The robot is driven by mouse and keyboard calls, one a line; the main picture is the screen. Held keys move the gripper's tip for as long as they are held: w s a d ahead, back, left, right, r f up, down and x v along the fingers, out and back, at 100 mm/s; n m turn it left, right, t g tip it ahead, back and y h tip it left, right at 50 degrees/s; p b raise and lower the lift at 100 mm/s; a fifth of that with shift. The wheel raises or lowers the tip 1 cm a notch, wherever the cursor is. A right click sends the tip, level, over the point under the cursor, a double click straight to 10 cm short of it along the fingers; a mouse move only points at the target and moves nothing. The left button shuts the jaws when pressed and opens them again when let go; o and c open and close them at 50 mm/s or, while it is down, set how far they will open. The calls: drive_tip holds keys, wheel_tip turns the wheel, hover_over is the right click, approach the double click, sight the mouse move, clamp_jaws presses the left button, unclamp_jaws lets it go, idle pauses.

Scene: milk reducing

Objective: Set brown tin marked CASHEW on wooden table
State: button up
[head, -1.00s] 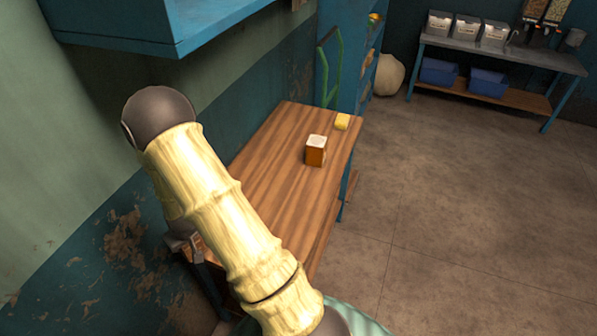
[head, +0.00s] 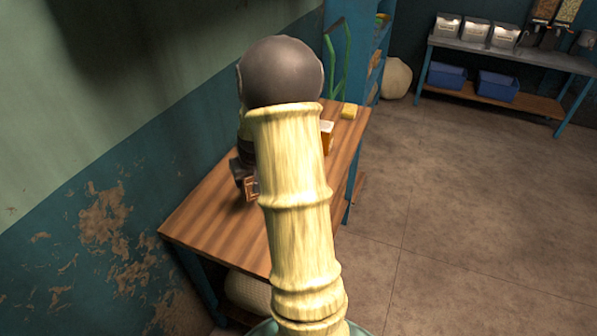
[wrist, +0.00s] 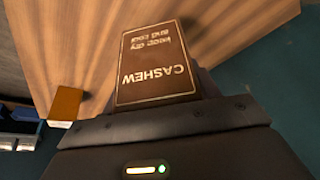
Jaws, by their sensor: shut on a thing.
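The brown tin marked CASHEW (wrist: 155,65) fills the middle of the wrist view, its lettering upside down there. My gripper (head: 243,178) is shut on it. In the head view only a small part of the tin (head: 252,188) shows beside my arm, over the wooden table (head: 215,215). The tabletop also lies behind the tin in the wrist view (wrist: 230,25). I cannot tell whether the tin touches the tabletop. My arm hides much of the table's middle.
An orange-brown box with a pale top (head: 327,138) stands on the table's far part, partly behind my arm. A yellow block (head: 349,111) lies near the far edge. The wall (head: 130,190) runs along the left. The table's near left part is clear.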

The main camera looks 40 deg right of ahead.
drive_tip(key=s+d+r+m+b, duration=0.1)
drive_tip(key=s+d+b, duration=0.2)
drive_tip(key=d, duration=0.3)
drive_tip(key=shift+s+r+h, duration=0.2)
drive_tip(key=shift+s+h, duration=0.1)
drive_tip(key=shift+s, duration=0.4)
drive_tip(key=shift+f, duration=3.15)
drive_tip(key=shift+w+f, duration=0.1)
drive_tip(key=shift+f, duration=1.8)
